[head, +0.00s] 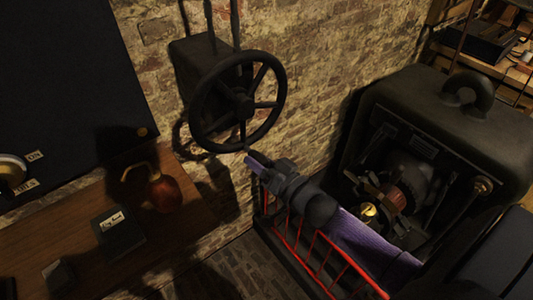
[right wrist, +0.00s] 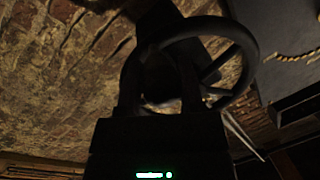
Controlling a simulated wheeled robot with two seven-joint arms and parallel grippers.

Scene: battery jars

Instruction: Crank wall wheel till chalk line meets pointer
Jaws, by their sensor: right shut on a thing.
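The dark spoked wall wheel (head: 238,103) is mounted on a box (head: 205,58) on the brick wall. It fills the upper middle of the right wrist view (right wrist: 243,42). My right arm reaches up from the lower right. My right gripper (head: 247,150) is at the bottom of the wheel's rim and shut on it. In the right wrist view the two fingers (right wrist: 158,62) rise dark against the wheel, and the exact contact is hard to see. I cannot make out the chalk line or the pointer. My left gripper is not in view.
A wooden bench (head: 60,245) at left holds a reddish-brown round flask (head: 163,193) and a labelled dark block (head: 116,232). A red railing (head: 310,248) runs just below my right arm. A large dark machine (head: 440,130) stands at right.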

